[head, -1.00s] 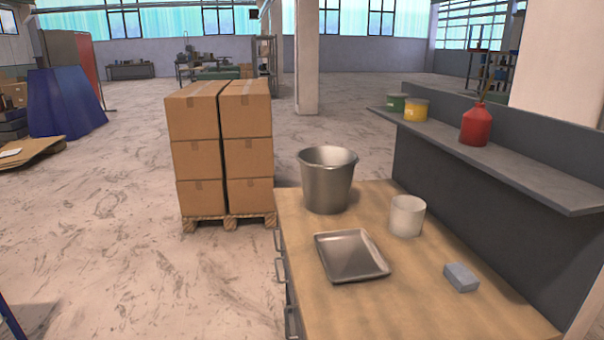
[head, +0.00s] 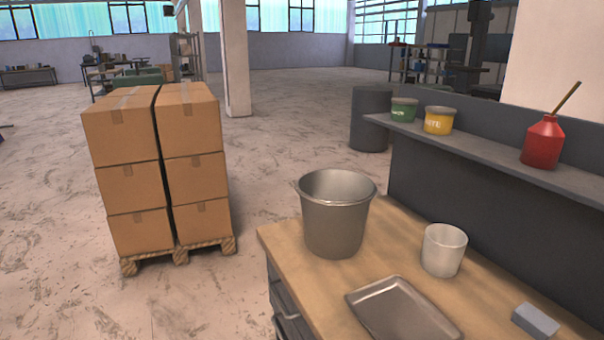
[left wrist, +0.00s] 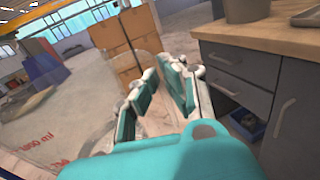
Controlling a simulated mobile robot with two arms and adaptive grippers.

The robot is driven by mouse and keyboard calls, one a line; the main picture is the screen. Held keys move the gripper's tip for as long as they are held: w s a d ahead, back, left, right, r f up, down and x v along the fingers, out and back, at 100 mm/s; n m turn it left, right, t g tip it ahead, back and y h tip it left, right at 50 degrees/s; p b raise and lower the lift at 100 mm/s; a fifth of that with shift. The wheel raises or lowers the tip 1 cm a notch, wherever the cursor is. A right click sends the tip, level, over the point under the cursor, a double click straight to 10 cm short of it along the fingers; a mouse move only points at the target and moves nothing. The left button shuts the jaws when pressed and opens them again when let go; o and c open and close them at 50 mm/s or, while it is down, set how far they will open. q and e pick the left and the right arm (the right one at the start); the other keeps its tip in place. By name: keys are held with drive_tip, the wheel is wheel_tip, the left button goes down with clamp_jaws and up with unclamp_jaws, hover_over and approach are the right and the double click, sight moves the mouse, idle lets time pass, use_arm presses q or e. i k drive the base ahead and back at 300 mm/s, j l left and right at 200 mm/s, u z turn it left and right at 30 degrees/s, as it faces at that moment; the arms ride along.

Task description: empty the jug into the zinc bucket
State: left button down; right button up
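The zinc bucket (head: 335,225) stands upright at the far left corner of the wooden bench in the head view; its inside bottom is hidden. Its lower part also shows at the top of the left wrist view (left wrist: 246,10). My left gripper (left wrist: 162,82) shows only in the left wrist view, beside the bench drawers. Its teal-padded fingers are a narrow gap apart. Faint curved, see-through outlines beside and beyond the fingers look like a clear jug (left wrist: 140,48) in their hold; its contents cannot be told. My right gripper is in no view.
On the bench (head: 290,240) are a metal tray (head: 400,312), a white cup (head: 443,250) and a grey block (head: 535,320). A shelf (head: 480,140) holds two tins and a red oil can (head: 543,142). Stacked cartons (head: 160,165) stand left of the bench, with bare floor between.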

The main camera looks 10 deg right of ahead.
sight(335, 203)
drive_tip(key=i+j, duration=0.75)
drive_tip(key=j, duration=0.3)
drive_tip(key=i+j, duration=0.4)
drive_tip(key=i+j+z, duration=0.15)
drive_tip(key=j+z, duration=0.2)
drive_tip(key=i+j+z, duration=0.15)
drive_tip(key=z, duration=0.15)
drive_tip(key=j+z, duration=0.35)
drive_tip(key=z, duration=1.55)
drive_tip(key=j, duration=0.1)
